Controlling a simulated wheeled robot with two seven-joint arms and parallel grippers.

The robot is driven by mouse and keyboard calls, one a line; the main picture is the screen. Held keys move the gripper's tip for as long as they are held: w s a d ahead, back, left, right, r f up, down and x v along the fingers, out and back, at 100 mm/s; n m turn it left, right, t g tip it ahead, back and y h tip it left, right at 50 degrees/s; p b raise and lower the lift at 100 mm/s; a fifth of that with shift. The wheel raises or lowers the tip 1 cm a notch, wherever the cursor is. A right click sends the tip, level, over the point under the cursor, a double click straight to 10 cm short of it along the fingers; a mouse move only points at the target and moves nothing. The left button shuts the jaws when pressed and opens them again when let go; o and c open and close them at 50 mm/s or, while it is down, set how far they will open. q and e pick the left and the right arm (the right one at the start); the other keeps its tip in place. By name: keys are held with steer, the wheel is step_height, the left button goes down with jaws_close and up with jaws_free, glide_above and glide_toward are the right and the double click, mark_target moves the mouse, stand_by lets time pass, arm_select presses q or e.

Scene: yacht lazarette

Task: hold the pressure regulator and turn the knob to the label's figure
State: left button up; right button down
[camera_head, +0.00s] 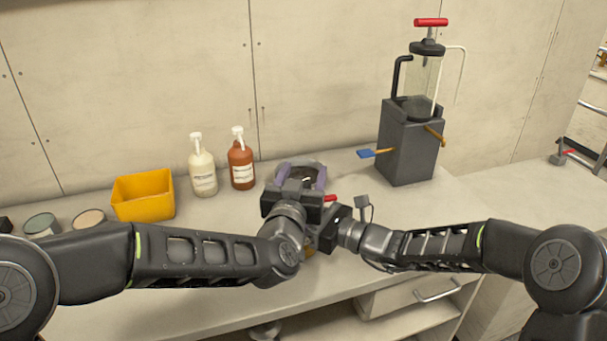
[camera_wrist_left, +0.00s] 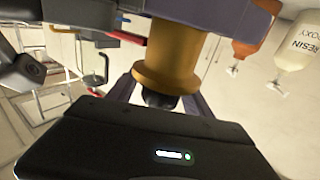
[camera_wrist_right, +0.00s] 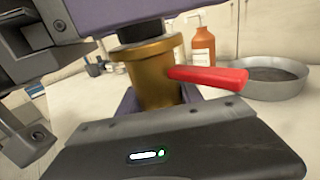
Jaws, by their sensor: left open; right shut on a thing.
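The pressure regulator shows as a brass cylinder (camera_wrist_right: 155,75) with a red bar (camera_wrist_right: 208,78) on its side, upright in the right wrist view; it also shows in the left wrist view (camera_wrist_left: 172,60). My right gripper (camera_wrist_right: 157,106) is shut on its brass body. A black knob (camera_wrist_left: 160,97) sits at the body's end, between the parted fingers of my left gripper (camera_wrist_left: 160,106), which is open. I cannot tell whether those fingers touch the knob. In the head view, my left gripper (camera_head: 301,178) hides most of the regulator. I cannot see the label's figure or any knob marking.
A yellow bin (camera_head: 145,196), a cream bottle (camera_head: 202,172) and a brown-red bottle (camera_head: 241,165) stand at the back left. A grey dish (camera_wrist_right: 270,80) stands behind the regulator. A dark block with a pump (camera_head: 410,145) stands right. The counter between my grippers and that block is mostly clear.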

arm_select(q)
jaws_close()
stand_by(0.7)
